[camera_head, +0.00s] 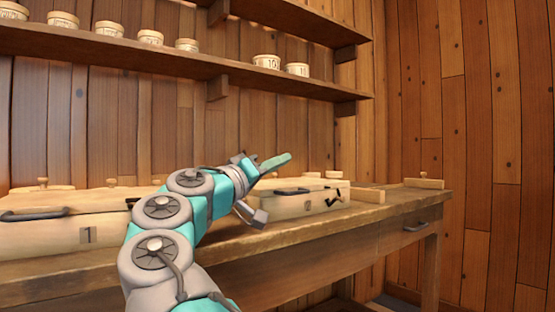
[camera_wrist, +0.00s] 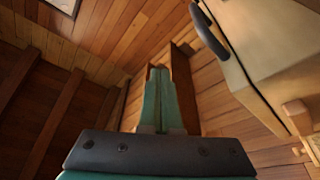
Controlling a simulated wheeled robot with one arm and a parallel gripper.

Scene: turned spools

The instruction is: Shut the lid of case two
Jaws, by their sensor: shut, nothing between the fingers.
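A pale wooden case (camera_head: 285,210) stands on the bench at the middle right, with a dark handle (camera_head: 292,191) on its front. Its number is too small to read; I take it for case two. Its lid looks low, with a dark bracket (camera_head: 333,198) at the right end; I cannot tell if it is fully down. My gripper (camera_head: 288,157) is shut and empty, pointing right, and appears just above the case in the picture. In the wrist view my shut fingers (camera_wrist: 158,72) are left of a pale case (camera_wrist: 265,50) with a dark handle (camera_wrist: 211,32).
A case marked 1 (camera_head: 110,233) stands at the left of the bench (camera_head: 385,225), partly behind my arm. Shelves (camera_head: 120,52) with several round labelled boxes hang above. Small wooden pieces (camera_head: 424,183) lie at the bench's right end.

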